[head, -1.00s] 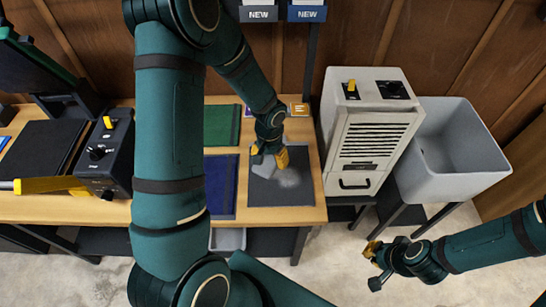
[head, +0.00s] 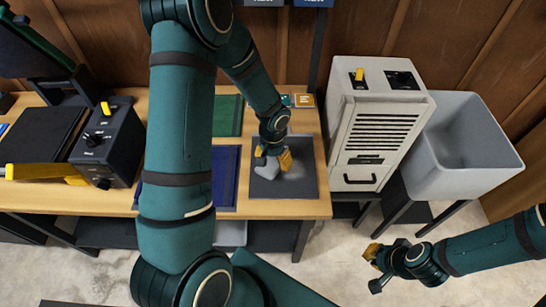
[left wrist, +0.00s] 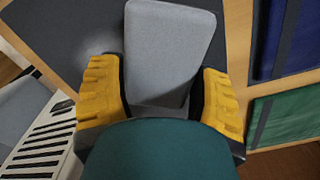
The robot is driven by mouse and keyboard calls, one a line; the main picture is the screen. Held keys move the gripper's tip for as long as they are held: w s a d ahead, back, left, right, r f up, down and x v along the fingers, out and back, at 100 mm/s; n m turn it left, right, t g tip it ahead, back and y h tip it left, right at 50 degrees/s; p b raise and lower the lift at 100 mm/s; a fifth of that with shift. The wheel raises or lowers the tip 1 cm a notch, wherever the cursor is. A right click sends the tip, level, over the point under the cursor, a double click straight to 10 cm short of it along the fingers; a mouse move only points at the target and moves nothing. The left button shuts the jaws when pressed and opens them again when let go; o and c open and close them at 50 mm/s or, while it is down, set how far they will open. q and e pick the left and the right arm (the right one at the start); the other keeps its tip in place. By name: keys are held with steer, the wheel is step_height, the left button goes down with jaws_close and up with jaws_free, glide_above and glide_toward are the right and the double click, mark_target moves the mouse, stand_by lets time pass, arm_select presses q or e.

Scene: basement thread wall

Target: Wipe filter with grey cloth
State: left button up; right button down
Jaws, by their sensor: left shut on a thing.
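A dark grey flat panel (head: 305,188), which looks like the filter, lies at the right end of the wooden bench. It also shows in the left wrist view (left wrist: 60,35). A paler smudge (left wrist: 62,106) marks it there. My left gripper (head: 272,162) is over the middle of the panel, shut on a light grey cloth (left wrist: 172,40). The cloth (head: 268,171) is at or just above the panel; I cannot tell if it touches. The gripper hides part of the panel. My right gripper (head: 374,268) is open and empty over the floor, in front of the bench.
A blue panel (head: 225,170) and a green panel (head: 228,116) lie left of the grey one. A black control box (head: 108,145) stands further left. A pale vented cabinet (head: 376,125) and a grey sink (head: 462,145) stand right of the bench.

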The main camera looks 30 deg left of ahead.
mark_target(306, 167)
arm_select(q)
steer(key=shift+f+b, duration=0.95)
stand_by(0.7)
